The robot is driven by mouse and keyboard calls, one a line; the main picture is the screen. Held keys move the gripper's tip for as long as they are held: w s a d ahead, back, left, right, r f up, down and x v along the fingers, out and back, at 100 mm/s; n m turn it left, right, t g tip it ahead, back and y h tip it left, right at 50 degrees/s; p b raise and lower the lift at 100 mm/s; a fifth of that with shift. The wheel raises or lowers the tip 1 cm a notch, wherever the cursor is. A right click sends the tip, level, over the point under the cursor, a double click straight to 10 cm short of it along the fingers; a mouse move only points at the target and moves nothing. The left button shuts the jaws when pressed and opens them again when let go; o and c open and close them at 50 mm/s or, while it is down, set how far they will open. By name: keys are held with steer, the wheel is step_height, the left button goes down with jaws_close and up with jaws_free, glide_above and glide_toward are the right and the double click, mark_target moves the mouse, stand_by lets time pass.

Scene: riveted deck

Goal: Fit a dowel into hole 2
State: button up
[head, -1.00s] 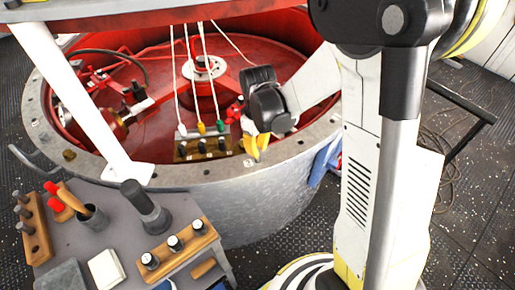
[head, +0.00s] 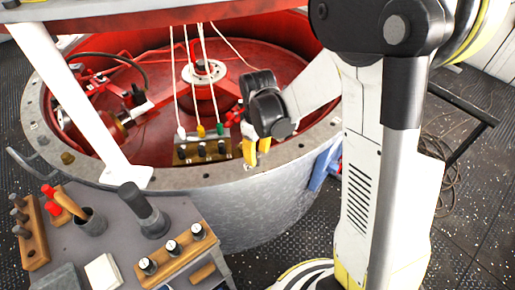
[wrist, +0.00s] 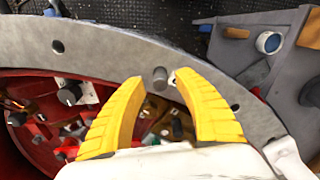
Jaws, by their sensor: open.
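My gripper (head: 258,163) is open at the near right part of the grey ring rim (head: 185,176), fingers pointing down. In the wrist view my gripper (wrist: 158,76) has its yellow fingertips apart, one on each side of a short grey dowel (wrist: 160,78). The dowel stands at the rim, with a gap to both tips visible. How deep it sits is hidden. Dark holes show in the rim to the left (wrist: 57,46) and right (wrist: 233,107) of it. The hole numbers cannot be read. The dowel is hidden in the head view.
A block with black knobs (head: 203,150) and white cords is inside the rim, left of my gripper.

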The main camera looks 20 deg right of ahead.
step_height(320, 180, up, 12)
stand_by(0.4)
steer(key=shift+s, duration=0.1)
